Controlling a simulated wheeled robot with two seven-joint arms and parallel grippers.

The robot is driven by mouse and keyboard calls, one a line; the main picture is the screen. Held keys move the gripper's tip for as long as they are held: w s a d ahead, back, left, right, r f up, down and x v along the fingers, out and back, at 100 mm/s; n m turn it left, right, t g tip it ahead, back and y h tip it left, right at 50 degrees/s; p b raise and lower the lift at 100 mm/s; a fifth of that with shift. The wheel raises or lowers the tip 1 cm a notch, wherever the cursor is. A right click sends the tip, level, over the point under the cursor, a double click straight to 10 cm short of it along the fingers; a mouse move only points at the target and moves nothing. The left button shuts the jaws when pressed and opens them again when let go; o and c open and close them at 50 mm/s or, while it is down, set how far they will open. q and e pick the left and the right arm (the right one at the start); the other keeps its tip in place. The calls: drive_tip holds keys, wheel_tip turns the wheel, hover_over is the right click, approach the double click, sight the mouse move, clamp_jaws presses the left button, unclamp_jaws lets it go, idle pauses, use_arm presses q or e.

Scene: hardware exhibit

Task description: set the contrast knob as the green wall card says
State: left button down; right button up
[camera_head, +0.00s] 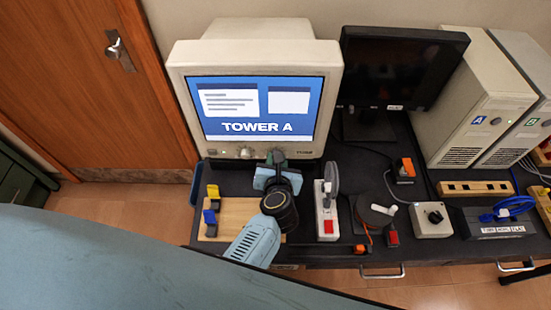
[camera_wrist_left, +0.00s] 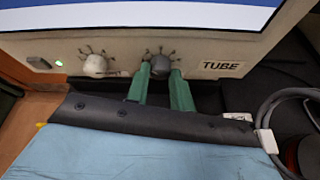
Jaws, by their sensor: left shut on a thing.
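The beige CRT monitor (camera_head: 330,95) shows "TOWER A" on a blue screen. Its lower front bezel carries two knobs with tick marks around them. The left knob is pale (camera_wrist_left: 95,65); it also shows in the head view (camera_head: 246,152). The right knob is dark grey (camera_wrist_left: 160,66), beside the "TUBE" label (camera_wrist_left: 221,65). My left gripper (camera_wrist_left: 160,76) has its green fingers on either side of the dark knob and is shut on it. In the head view my left gripper (camera_head: 277,157) hides that knob. I read no contrast marking on either knob. No green wall card is in view.
A black flat monitor (camera_head: 395,70) and two pale towers (camera_head: 470,105) stand to the right. Below my wrist is a wooden board (camera_head: 232,212) with yellow and blue clips. A red-switch strip (camera_head: 327,210), cables and a grey knob box (camera_head: 430,220) crowd the desk's right side.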

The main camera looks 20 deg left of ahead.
use_arm(q)
drive_tip(key=shift+d+m+y, duration=0.15)
drive_tip(key=shift+m+y, duration=0.35)
drive_tip(key=shift+m, duration=0.2)
drive_tip(key=c, duration=1.2)
unclamp_jaws()
